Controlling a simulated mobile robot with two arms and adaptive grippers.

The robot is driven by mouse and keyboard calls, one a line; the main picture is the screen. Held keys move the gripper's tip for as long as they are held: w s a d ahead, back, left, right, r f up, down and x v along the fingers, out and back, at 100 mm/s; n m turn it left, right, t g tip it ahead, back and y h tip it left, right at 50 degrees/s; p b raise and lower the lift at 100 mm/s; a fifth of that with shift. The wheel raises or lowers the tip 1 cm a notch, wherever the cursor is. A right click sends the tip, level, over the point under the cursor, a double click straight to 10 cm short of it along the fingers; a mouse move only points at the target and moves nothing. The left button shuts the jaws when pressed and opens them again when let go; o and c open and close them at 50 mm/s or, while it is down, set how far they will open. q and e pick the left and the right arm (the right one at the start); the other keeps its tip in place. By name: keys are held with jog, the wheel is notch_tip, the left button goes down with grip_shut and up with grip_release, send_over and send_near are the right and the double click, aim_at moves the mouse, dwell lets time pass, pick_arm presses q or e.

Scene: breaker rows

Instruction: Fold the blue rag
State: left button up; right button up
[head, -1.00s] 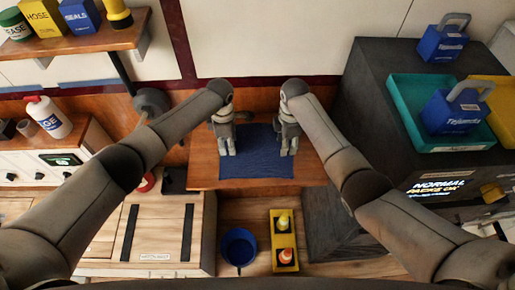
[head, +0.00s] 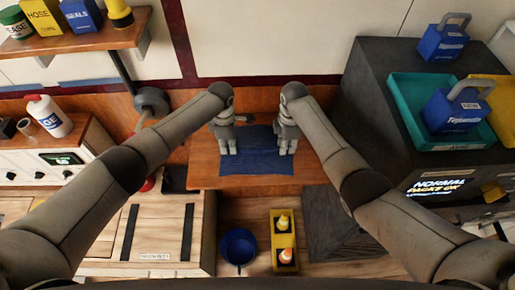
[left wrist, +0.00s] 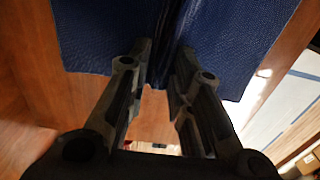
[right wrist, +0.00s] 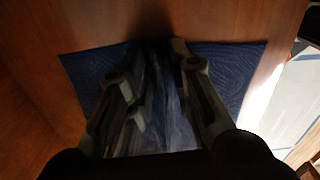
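The blue rag (head: 257,160) lies mostly flat on a brown wooden board (head: 205,172), between and under my two grippers. My left gripper (head: 228,152) is at its left side; in the left wrist view, the fingers (left wrist: 163,50) come together on a creased bit of the rag (left wrist: 225,40). My right gripper (head: 287,152) is at the right side; in the right wrist view, its fingers (right wrist: 160,45) close around a bunched ridge of the rag (right wrist: 228,65). The cloth right at the fingertips is dark and partly hidden.
A dark cabinet (head: 375,100) with a teal tray (head: 405,100) stands to the right. Below the board are a blue bucket (head: 238,247) and a yellow tray (head: 283,215) with small cones. A black object (head: 175,179) lies left of the board.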

pick_arm(q)
jog(key=shift+f, duration=0.1)
grip_shut()
pick_arm(e)
jog(key=shift+f, duration=0.1)
grip_shut()
